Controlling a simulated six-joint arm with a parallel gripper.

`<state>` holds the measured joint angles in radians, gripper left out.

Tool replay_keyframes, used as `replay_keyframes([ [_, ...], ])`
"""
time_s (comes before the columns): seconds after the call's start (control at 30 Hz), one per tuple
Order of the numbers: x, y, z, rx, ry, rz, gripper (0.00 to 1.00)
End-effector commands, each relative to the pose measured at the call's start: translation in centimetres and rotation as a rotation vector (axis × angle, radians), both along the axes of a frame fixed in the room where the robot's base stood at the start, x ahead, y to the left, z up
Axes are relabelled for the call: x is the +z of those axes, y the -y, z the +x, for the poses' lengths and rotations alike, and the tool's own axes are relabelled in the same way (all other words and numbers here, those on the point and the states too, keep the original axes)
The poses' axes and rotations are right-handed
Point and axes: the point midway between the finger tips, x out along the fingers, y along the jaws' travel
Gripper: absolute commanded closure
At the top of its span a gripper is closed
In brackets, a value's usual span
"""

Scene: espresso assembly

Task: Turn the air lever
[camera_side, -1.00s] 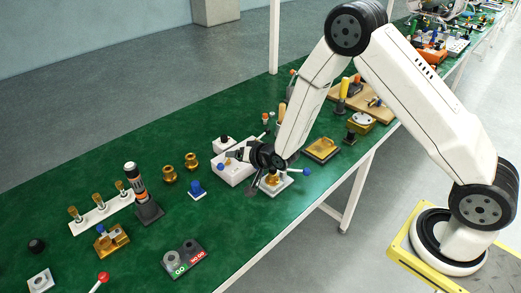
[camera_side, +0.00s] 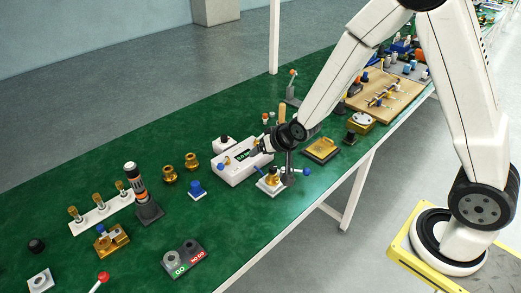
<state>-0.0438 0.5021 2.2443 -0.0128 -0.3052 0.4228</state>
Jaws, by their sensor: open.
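A small white-based fixture (camera_side: 268,187) with a brass body stands near the table's front edge. A lever with a blue knob (camera_side: 306,171) sticks out on its right side, and another blue knob (camera_side: 260,169) shows at its left. I cannot tell for certain which is the air lever. My gripper (camera_side: 288,181) points down at the fixture's right side, between the brass body and the right-hand knob. It is open and empty. Its fingers are small and dark here, so I cannot tell whether they touch the lever, and they hide part of it.
A white box with a display (camera_side: 237,168) stands just behind the fixture on the left. A brass block on a dark base (camera_side: 321,150) lies to the right. A blue-topped part (camera_side: 197,189) stands to the left. Green table is bare in front.

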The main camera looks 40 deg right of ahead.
Motion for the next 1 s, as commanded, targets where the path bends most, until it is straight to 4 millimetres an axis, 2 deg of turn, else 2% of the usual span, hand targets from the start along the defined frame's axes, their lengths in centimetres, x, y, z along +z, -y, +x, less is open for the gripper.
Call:
replay_keyframes([
  [1.0,4.0,1.6,-11.5,0.219,-0.325,-0.162,0.28],
])
